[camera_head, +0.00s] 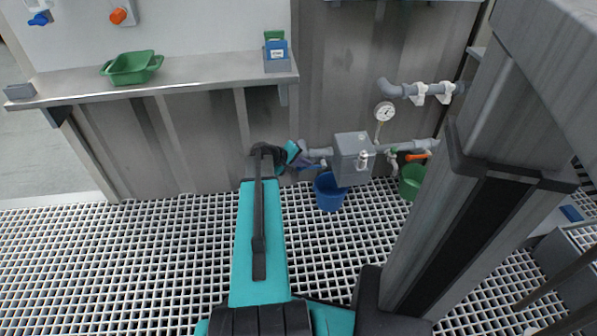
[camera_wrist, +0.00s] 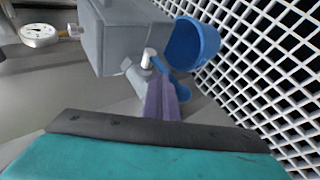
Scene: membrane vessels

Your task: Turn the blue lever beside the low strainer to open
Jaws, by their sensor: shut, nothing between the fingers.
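The low strainer is a grey box (camera_head: 353,158) on the lower pipe by the wall; it also shows at the top of the wrist view (camera_wrist: 125,35). The blue lever (camera_wrist: 181,87) is beside it in the wrist view, by a small white fitting, partly hidden behind my fingers. My gripper (camera_wrist: 158,85) is shut and empty. Its narrow purple fingers point toward the lever and overlap it in the picture; I cannot tell whether they touch. In the head view my gripper (camera_head: 303,161) is just left of the strainer, low at the wall, and the lever is hard to make out there.
A blue bucket (camera_head: 328,193) stands below the strainer and a green bucket (camera_head: 411,181) farther right. A gauge (camera_head: 385,112) and an orange lever (camera_head: 417,156) are to the right. A shelf (camera_head: 190,75) with a green tray (camera_head: 132,67) is above left. The grated floor is clear at left.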

